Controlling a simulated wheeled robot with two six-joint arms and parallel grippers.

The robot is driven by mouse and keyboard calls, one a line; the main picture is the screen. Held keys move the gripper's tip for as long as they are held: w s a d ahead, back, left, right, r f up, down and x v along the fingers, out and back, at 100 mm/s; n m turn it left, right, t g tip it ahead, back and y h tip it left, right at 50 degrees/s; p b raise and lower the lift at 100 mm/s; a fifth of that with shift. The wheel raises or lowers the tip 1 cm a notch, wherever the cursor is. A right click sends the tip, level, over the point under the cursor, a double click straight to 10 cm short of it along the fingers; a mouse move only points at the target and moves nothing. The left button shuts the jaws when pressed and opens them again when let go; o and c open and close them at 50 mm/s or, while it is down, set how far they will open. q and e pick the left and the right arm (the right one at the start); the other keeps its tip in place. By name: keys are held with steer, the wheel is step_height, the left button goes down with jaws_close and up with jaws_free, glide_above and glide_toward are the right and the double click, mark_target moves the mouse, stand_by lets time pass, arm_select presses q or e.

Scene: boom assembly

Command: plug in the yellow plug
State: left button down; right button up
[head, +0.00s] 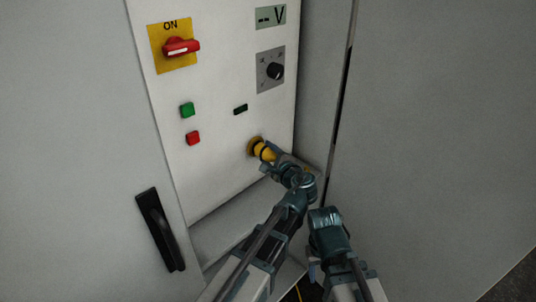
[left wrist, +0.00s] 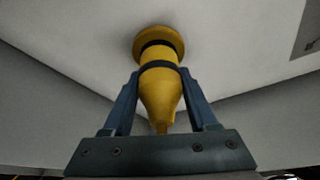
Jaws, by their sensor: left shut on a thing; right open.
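The yellow plug (head: 267,153) has dark bands and a tapering back end. It points at the round yellow socket (head: 254,146) low on the white panel. My left gripper (head: 270,160) is shut on the plug. In the left wrist view, the plug (left wrist: 160,90) sits between both fingers, lined up with the socket (left wrist: 159,38). I see no clear gap between them, but cannot tell how deep the plug sits. My right gripper (head: 325,222) is open, below and right of the left one, apart from the plug; its fingers are hard to make out.
The panel carries a red rotary switch (head: 181,46) on a yellow plate, a green button (head: 187,110), a red button (head: 193,138), a black knob (head: 275,71) and a display (head: 270,16). A black handle (head: 160,229) is on the left door. Cabinet walls flank the recess.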

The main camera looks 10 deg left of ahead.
arm_select(q)
steer(key=shift+w+a, duration=0.3)
steer(key=shift+a, duration=0.15)
steer(key=shift+c, duration=0.5)
jaws_free()
